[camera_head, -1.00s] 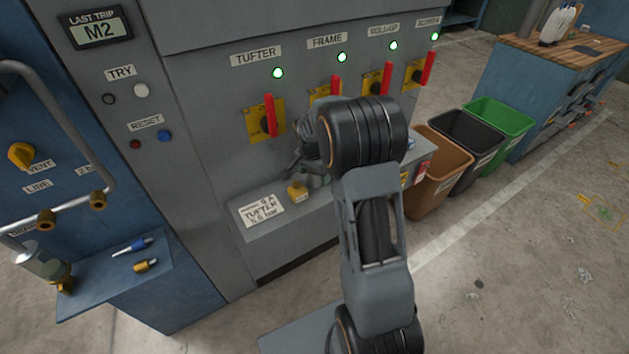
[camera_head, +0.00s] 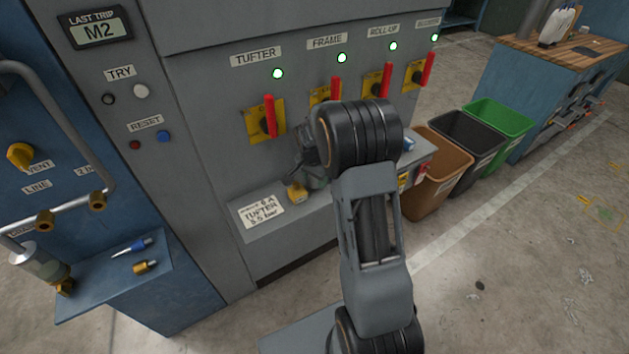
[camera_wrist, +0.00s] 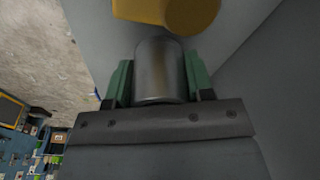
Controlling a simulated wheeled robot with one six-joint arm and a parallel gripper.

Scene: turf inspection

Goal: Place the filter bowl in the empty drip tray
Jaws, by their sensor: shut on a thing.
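My gripper (camera_wrist: 158,85) is shut on a grey metal cylinder (camera_wrist: 160,68) in the wrist view, a green pad on either side of it. A yellow rounded part (camera_wrist: 170,10) sits at the cylinder's far end. I cannot tell whether they are joined, or whether the cylinder is the filter bowl. In the head view my arm hides most of the gripper, over the grey ledge (camera_head: 245,232). A small yellow piece (camera_head: 297,193) shows beside it. A grey cylinder with a brass end (camera_head: 40,262) is at the lower left. No drip tray can be made out for certain.
Red-handled switches (camera_head: 268,118) line the grey cabinet behind the ledge. A blue shelf (camera_head: 105,285) at left bears two small fittings. A bent pipe (camera_head: 50,110) stands out above it. Brown (camera_head: 432,190), black and green bins are at right, with open floor before them.

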